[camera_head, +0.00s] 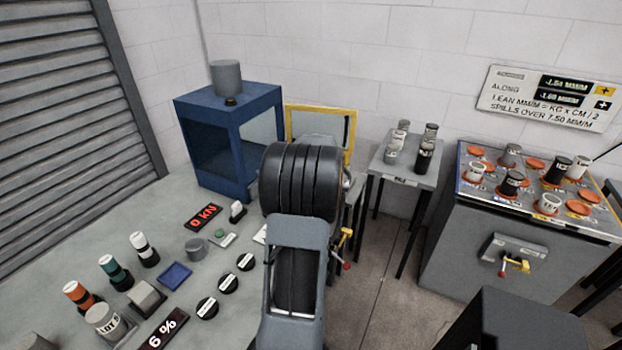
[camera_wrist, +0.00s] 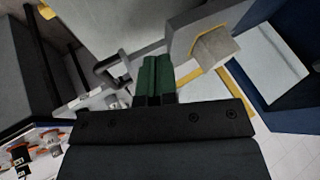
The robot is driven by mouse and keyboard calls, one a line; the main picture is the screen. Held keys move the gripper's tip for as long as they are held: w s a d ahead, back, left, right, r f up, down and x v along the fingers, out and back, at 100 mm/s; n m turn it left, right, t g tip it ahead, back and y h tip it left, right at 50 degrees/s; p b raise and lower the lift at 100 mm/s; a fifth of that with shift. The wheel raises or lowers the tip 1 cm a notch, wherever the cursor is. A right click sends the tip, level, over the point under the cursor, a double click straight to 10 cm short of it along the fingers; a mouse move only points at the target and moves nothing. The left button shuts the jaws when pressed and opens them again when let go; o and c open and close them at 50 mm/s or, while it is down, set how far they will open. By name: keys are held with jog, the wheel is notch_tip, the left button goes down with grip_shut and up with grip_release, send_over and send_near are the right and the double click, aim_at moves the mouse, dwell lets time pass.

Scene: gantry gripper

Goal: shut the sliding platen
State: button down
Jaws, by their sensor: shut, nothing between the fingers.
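The blue press frame (camera_head: 238,125) stands at the back of the bench, with an open dark front and a grey cylinder (camera_head: 226,77) on top. Its blue side also shows at the right of the wrist view (camera_wrist: 292,108). A yellow-framed clear panel (camera_head: 350,128) stands out beside it. I cannot clearly tell the sliding platen apart in either view. In the wrist view, my gripper (camera_wrist: 156,62) is shut and empty, with green fingers. A grey loop-shaped handle (camera_wrist: 104,66) lies left of the fingertips, and a grey block (camera_wrist: 188,38) lies right of them. Contact is unclear. My arm hides the gripper in the head view.
The bench (camera_head: 60,240) holds several small cylinders, dark discs and a red "0 kN" display (camera_head: 203,217). A small table (camera_head: 412,164) with weights and a grey cabinet (camera_head: 470,245) with a weight-covered top stand to the right. Bare floor lies between.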

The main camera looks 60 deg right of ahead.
jog(key=shift+x, duration=2.75)
jog(key=w+p, duration=0.3)
jog(key=w, duration=0.4)
jog(key=w+p, duration=0.3)
jog(key=w, duration=0.3)
jog(key=shift+w+r+p, duration=0.25)
jog(key=shift+w+p, duration=0.1)
jog(key=shift+w+f, duration=0.25)
jog(key=shift+w, duration=0.2)
jog(key=shift+a, duration=0.1)
